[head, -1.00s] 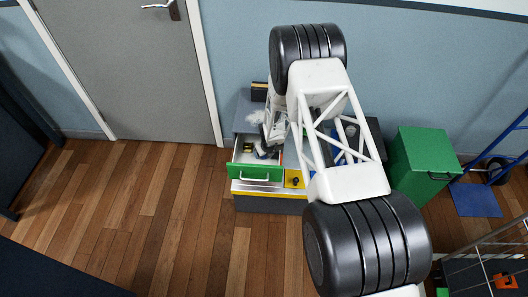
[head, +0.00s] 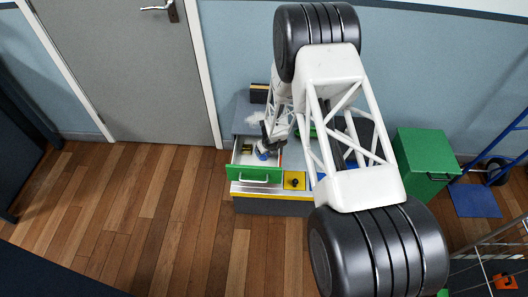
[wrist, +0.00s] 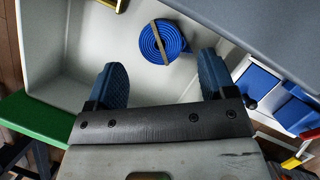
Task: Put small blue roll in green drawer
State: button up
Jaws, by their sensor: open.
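The small blue roll (wrist: 163,42), wound in a spiral with a tan band across it, lies on the pale floor of the open green drawer (wrist: 35,118). In the head view the roll (head: 262,155) shows as a blue spot inside the drawer, whose green front (head: 253,174) is pulled out. My gripper (wrist: 162,62) is open over the drawer, its two blue fingertips wide apart. The roll is just beyond the fingertips in the wrist view, with clear gaps on both sides. In the head view my gripper (head: 268,143) is partly hidden by my arm.
A yellow item (wrist: 100,3) sits at the drawer's far edge. Beside the drawer is a white compartment with blue blocks (wrist: 258,82). A yellow panel with a black knob (head: 294,181) is right of the drawer front. A green bin (head: 425,165) stands further right.

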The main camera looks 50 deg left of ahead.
jog(key=v, duration=0.6)
jog(key=shift+r, duration=0.25)
jog(key=shift+d, duration=0.15)
dwell(0.7)
